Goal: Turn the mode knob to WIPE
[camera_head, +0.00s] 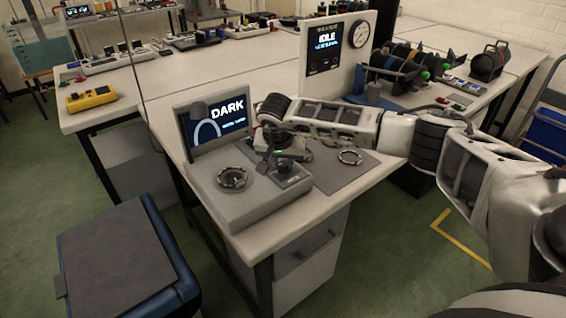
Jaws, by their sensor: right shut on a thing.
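The grey console (255,207) stands on the near end of the white workbench. Its tilted screen (213,122) reads DARK in large letters, with smaller text too small to read. My right arm comes in from the right, and my right gripper (276,161) points down at the console's top. It is shut on what seems to be the mode knob, which the gripper mostly hides; I cannot read the knob's pointer. A round metal dial (232,178) sits to the left of the gripper on the same console. My left gripper is not in view.
Behind stand a white panel (335,52) reading IDLE with a gauge, and dark cylinders (396,66). A blue bin (125,255) with a grey lid stands at front left.

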